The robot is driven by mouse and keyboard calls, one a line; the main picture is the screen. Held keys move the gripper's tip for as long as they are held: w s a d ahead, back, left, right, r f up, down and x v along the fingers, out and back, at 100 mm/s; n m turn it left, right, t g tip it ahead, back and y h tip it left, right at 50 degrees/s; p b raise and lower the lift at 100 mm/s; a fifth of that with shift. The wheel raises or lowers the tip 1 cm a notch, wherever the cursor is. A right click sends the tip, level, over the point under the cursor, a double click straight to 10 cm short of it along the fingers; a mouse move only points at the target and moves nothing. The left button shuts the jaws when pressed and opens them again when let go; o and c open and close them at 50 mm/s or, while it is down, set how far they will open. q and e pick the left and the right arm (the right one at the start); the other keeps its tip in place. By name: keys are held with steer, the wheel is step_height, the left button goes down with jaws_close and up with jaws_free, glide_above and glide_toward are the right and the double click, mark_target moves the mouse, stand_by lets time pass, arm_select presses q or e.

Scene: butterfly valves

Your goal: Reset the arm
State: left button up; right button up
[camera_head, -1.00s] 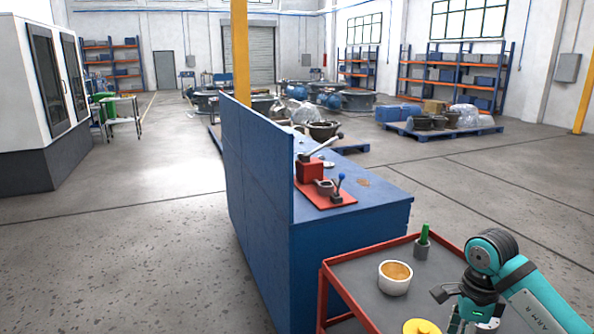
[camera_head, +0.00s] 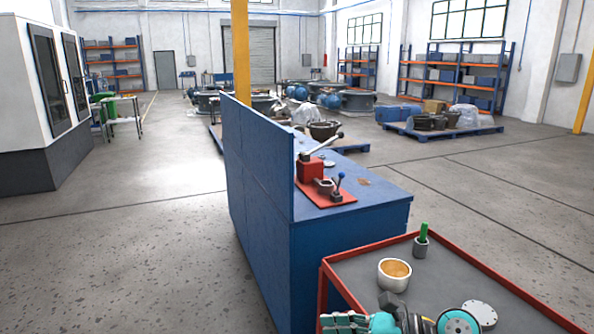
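Part of my arm (camera_head: 457,322) shows at the bottom right, low in front of the red-edged cart (camera_head: 443,252). It has teal and dark links and is cut off by the lower edge of the picture. My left gripper is not in view. On the cart are a pale ring with a tan inside (camera_head: 394,275) and a grey cup with a green stick (camera_head: 421,243). A grey round disc (camera_head: 481,311) is beside the teal cap; I cannot tell if it lies on the cart.
A blue workbench (camera_head: 352,236) with a tall blue panel (camera_head: 258,170) stands left of the cart. A red press-like fixture with levers (camera_head: 312,170) sits on it. A yellow post (camera_head: 241,55) rises behind. Open floor (camera_head: 120,255) lies left, and the right aisle is clear.

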step_height(320, 180, up, 7)
steer(key=a+m+t+y, duration=0.2)
steer(key=m+t+y, duration=0.25)
steer(key=m, duration=0.25)
steer(key=w+d+r+m+t+h, duration=0.1)
steer(key=d+r+m+t+h, duration=0.35)
steer(key=m+t, duration=0.65)
steer(key=s+d+f+m+g+h, duration=0.2)
steer(key=d+f+m+h, duration=0.55)
steer(key=m, duration=0.35)
steer(key=s+d+f+m+g+h, duration=0.2)
steer(key=d+f+m+h, duration=0.55)
steer(key=f+m, duration=0.2)
steer(key=s+a+f+m+g+y, duration=0.1)
steer(key=s+a+f+m+g, duration=0.15)
steer(key=s+f+g, duration=0.65)
steer(key=s+a+f+m+g, duration=0.1)
steer(key=s+f+m+g, duration=0.25)
steer(key=s+f, duration=0.85)
steer(key=f, duration=0.9)
steer(key=s+f, duration=0.3)
steer(key=f, duration=0.9)
steer(key=s+d+f+g, duration=0.1)
steer(key=s+d+f, duration=0.2)
steer(key=s+f, duration=1.2)
steer(key=shift+s+d+g, duration=0.2)
steer(key=shift+s+g, duration=0.2)
steer(key=shift+s, duration=0.1)
